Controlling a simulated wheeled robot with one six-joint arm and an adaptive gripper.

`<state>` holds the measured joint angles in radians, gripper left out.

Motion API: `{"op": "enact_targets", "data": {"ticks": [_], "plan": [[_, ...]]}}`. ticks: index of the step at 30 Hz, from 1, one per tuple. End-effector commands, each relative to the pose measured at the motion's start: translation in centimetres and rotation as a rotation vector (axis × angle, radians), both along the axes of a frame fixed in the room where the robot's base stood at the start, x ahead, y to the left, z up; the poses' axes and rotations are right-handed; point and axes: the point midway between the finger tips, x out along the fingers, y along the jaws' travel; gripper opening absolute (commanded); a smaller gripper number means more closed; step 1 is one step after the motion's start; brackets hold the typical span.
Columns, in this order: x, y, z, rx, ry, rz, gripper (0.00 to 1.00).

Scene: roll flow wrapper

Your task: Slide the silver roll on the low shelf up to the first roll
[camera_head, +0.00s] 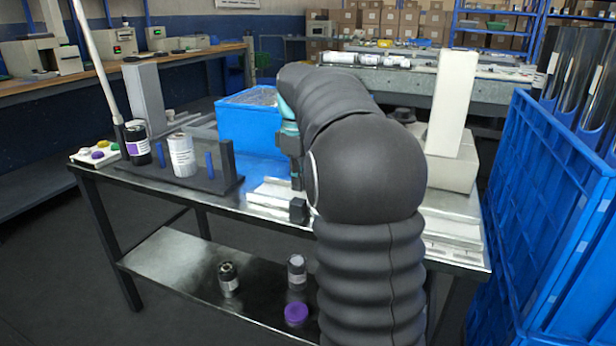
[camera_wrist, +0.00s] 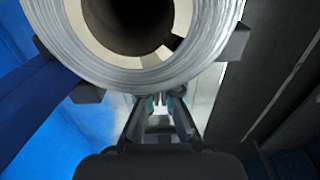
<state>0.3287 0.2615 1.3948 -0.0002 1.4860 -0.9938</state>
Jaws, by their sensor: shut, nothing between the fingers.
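My gripper (camera_head: 298,210) hangs near the table's front edge, above the shelf rolls. Its fingers are shut and hold nothing; they also show in the wrist view (camera_wrist: 160,102). A large silver ring-shaped end with a dark hollow (camera_wrist: 145,75) fills the top of that view; I cannot tell which object it is.
A purple disc (camera_head: 295,314) lies on the shelf in front of the silvery roll. Above, the tabletop (camera_head: 265,165) carries a blue bin (camera_head: 247,125) and a dark stand (camera_head: 227,165) beside a white roll (camera_head: 182,155). Blue crates (camera_head: 545,200) stand close on the right.

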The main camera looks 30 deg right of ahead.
Motion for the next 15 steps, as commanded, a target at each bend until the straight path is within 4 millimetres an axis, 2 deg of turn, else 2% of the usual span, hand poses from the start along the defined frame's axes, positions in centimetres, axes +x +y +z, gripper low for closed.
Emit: {"op": "enact_targets", "data": {"ticks": [1,9,15], "plan": [[0.6,0.8,0.6,0.0,0.001,0.006,0.0],[0.5,0.1,6.0,-0.001,-0.003,-0.008,0.0],[0.4,0.0,8.8,-0.001,-0.002,-0.009,0.0]]}}
